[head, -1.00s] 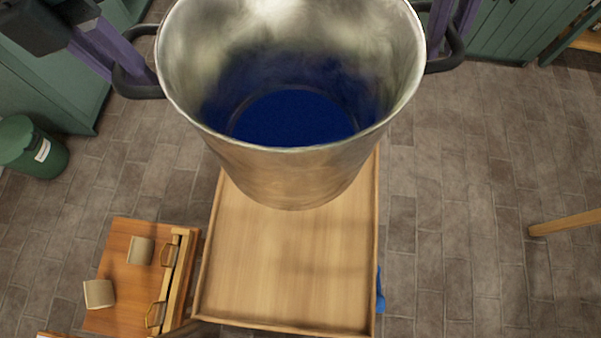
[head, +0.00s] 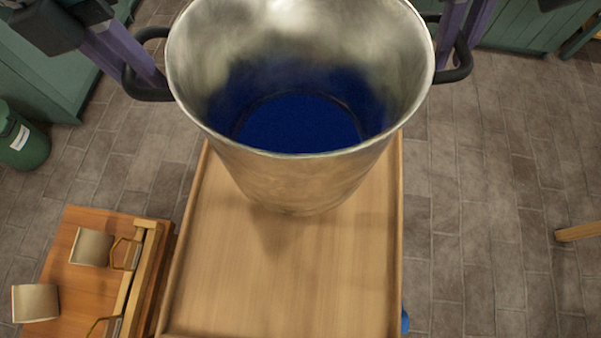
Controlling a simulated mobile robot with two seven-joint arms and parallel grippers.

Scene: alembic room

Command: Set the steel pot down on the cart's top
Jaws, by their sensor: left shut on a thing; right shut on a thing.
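The large steel pot (head: 300,185) is upright at the top middle of the head view, with dark blue contents inside. It is over the far part of the wooden cart's top (head: 300,290), which has a low raised rim. A shadow lies on the cart's top below the pot; whether the base touches is hard to tell. My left gripper (head: 146,74) is shut on the pot's left black handle. My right gripper (head: 452,45) is shut on the right black handle. The far end of the cart's top is hidden behind the pot.
A small wooden cabinet (head: 90,285) with brass handles and two beige cups (head: 92,247) stands left of the cart. A green bin (head: 22,140) stands at the left. A wooden leg (head: 578,232) shows at the right. The near part of the cart's top is clear.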

